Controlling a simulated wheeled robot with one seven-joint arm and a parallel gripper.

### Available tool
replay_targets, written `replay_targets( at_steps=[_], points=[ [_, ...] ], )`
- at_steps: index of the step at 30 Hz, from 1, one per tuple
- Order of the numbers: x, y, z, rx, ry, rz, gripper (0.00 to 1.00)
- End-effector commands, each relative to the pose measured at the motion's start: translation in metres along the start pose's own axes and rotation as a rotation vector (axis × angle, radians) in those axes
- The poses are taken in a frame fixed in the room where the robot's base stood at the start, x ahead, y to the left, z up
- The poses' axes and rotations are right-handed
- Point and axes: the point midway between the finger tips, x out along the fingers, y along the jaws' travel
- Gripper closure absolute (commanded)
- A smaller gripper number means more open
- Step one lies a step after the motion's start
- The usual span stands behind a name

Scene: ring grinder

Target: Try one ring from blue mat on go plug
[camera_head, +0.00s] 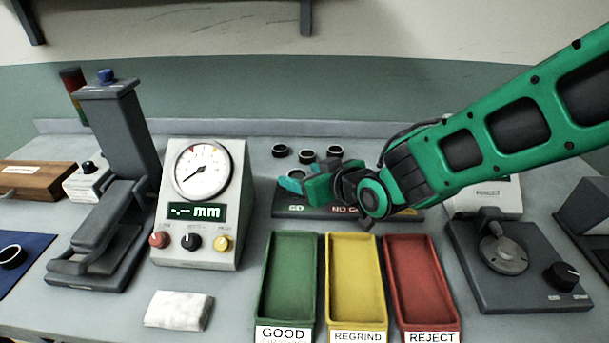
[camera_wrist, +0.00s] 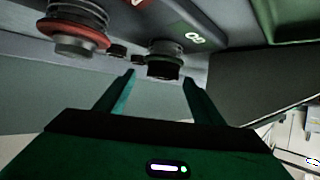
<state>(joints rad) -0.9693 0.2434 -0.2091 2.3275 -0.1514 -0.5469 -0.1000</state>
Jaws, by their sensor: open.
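The go/no-go block (camera_head: 400,213) stands behind the coloured trays, partly hidden by my gripper (camera_head: 288,182). In the wrist view, which is upside down, the go plug (camera_wrist: 165,46) stands by the "GO" lettering. A dark ring-like band (camera_wrist: 163,71) shows around its free end; I cannot tell how far down it sits. My gripper (camera_wrist: 158,77) is open, its fingers apart either side of that end. The red-banded no-go plug (camera_wrist: 76,38) is beside it.
Three dark rings (camera_head: 307,156) sit behind the block. Green (camera_head: 264,280), yellow (camera_head: 330,280) and red (camera_head: 397,280) trays lie in front. A dial gauge (camera_head: 203,200) stands left, a dark fixture (camera_head: 520,265) right. A white cloth (camera_head: 179,309) lies in front of the gauge.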

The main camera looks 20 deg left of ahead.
Motion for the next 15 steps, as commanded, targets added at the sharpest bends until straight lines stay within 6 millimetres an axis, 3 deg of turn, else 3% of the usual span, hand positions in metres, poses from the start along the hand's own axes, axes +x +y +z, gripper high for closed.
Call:
replay_targets(
  at_steps=[15],
  points=[
    [-0.077,0.002,0.001,0.001,-0.001,0.001,0.38]
  ],
)
